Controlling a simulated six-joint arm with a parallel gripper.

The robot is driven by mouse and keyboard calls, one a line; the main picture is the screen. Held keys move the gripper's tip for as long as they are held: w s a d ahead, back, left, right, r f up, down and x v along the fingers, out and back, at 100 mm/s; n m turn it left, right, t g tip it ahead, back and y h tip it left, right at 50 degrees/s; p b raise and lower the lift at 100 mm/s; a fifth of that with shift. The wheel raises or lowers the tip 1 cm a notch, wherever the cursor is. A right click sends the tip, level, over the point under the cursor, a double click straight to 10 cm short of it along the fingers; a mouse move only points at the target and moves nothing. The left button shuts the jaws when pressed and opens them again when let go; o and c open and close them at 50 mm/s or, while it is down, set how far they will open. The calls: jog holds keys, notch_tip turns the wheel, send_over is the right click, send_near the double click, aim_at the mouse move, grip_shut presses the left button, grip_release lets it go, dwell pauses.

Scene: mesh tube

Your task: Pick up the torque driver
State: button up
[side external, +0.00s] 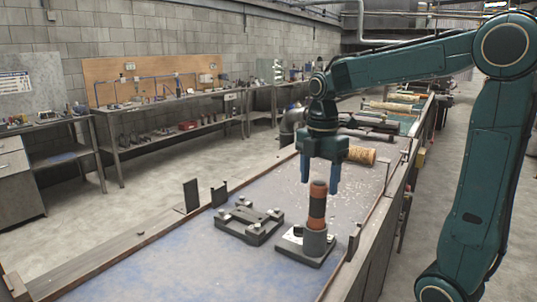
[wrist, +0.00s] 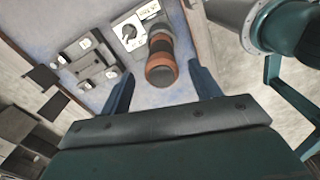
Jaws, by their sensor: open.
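The torque driver (side external: 317,204), an upright cylinder with orange-brown and dark bands, stands in a grey holder (side external: 292,245) with a square base on the bench. In the wrist view the driver (wrist: 160,70) shows end-on between the two fingers, its holder (wrist: 126,32) beyond it. My gripper (side external: 320,183) is open and points down, with its blue fingers just above or around the driver's top. The wrist view also shows my open gripper (wrist: 163,88), with a finger on each side and gaps to the driver. I cannot tell exactly how far the fingertips reach down.
A dark grey fixture (side external: 248,222) with several posts sits left of the holder. Small upright brackets (side external: 191,195) stand along the bench edge. A tan spool (side external: 360,155) and other tools lie behind. The bench front (side external: 165,262) is clear.

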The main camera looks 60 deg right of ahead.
aim_at(318, 197)
jog(key=shift+f, duration=0.3)
jog(key=shift+f, duration=0.1)
jog(key=shift+s+f, duration=0.1)
jog(key=shift+f, duration=2.4)
jog(key=c, duration=1.2)
jog(key=shift+o, duration=0.2)
jog(key=shift+r, duration=0.25)
